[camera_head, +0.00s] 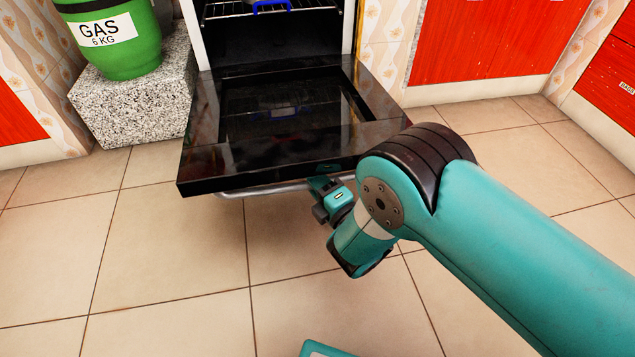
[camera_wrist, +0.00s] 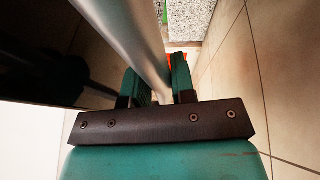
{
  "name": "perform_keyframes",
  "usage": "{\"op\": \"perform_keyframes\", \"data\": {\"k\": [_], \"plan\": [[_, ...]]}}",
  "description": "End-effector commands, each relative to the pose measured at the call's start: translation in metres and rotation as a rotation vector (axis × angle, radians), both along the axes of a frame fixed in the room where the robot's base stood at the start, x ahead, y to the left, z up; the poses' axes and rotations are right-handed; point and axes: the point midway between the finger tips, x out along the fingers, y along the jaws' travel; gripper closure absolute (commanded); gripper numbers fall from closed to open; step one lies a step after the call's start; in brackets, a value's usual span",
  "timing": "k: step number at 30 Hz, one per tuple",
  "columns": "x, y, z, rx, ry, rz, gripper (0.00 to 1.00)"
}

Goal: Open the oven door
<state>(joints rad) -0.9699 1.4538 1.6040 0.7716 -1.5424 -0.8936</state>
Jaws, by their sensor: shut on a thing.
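The oven door (camera_head: 300,130) is black and glossy. It is folded down to about level, with the oven interior (camera_head: 272,40) and its wire rack (camera_head: 235,10) showing behind it. A metal bar handle (camera_head: 262,188) runs under the door's front edge; it also shows large in the wrist view (camera_wrist: 125,35). My gripper (camera_head: 322,188) is at the right part of the handle. In the wrist view its two fingers (camera_wrist: 157,84) are shut around the bar. The fingertips are partly hidden by the door and my arm in the head view.
A green gas cylinder (camera_head: 118,40) stands on a speckled stone block (camera_head: 140,95) left of the oven. Red cabinets (camera_head: 480,40) are at the right. The tiled floor (camera_head: 180,270) in front is clear.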

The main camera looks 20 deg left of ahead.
Motion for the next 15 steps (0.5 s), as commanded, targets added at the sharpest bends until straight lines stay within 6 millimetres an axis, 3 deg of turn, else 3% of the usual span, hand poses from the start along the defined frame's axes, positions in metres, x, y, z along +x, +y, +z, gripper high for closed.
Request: {"op": "perform_keyframes", "data": {"k": [1,6,9,15], "plan": [[0.002,0.0,0.024,0.003,-0.008,-0.001,1.0],[0.002,0.001,0.057,0.003,-0.01,-0.002,1.0],[0.002,0.001,0.066,0.003,-0.011,-0.002,1.0],[0.002,0.001,0.064,0.003,-0.011,-0.002,1.0]]}}
